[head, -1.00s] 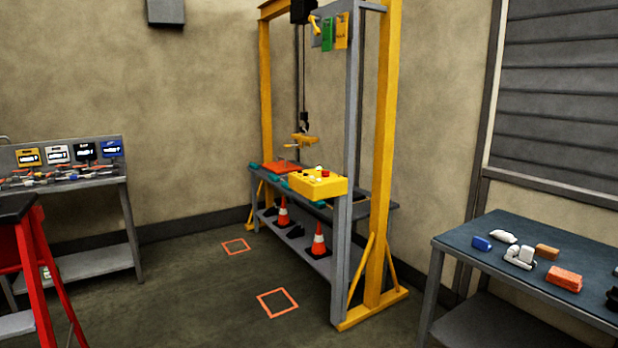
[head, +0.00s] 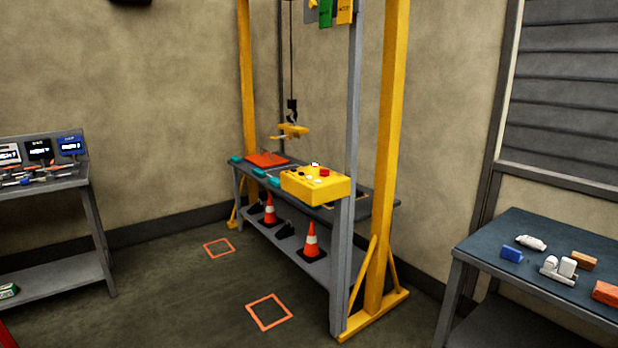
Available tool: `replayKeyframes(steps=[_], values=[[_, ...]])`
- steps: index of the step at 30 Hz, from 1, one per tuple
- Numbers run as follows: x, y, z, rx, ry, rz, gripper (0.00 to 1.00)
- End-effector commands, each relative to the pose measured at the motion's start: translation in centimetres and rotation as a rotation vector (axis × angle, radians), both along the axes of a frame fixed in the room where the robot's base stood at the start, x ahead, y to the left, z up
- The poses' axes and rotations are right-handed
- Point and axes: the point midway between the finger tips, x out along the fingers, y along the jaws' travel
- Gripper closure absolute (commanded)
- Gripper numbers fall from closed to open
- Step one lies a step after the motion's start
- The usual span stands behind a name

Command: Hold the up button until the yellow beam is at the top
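A yellow control box (head: 312,187) with several small buttons, one of them red (head: 324,172), sits at the near end of the grey bench (head: 385,208) under the gantry. Which button is up is too small to tell. A short yellow beam (head: 291,131) hangs from a black hook (head: 291,108) on a cable, a little above the bench and far below the visible top of the gantry. The top of the gantry is out of the picture. My gripper is not in view.
The yellow gantry post (head: 385,150) and a grey upright stand beside the box. Orange cones (head: 311,240) stand on the lower shelf. A blue-topped table (head: 500,250) is at right, another bench (head: 45,190) at left. Floor with orange squares (head: 269,312) is open in front.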

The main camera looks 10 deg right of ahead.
Motion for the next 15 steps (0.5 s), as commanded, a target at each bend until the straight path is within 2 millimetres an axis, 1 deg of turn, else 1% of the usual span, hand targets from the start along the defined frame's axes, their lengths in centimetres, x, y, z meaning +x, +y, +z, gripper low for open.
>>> replayKeyframes(steps=[1,2,3,6,15], values=[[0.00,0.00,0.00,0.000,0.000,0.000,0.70],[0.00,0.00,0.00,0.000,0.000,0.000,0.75],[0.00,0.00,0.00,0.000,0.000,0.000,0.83],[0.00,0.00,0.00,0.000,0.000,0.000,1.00],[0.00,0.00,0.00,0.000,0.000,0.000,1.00]])
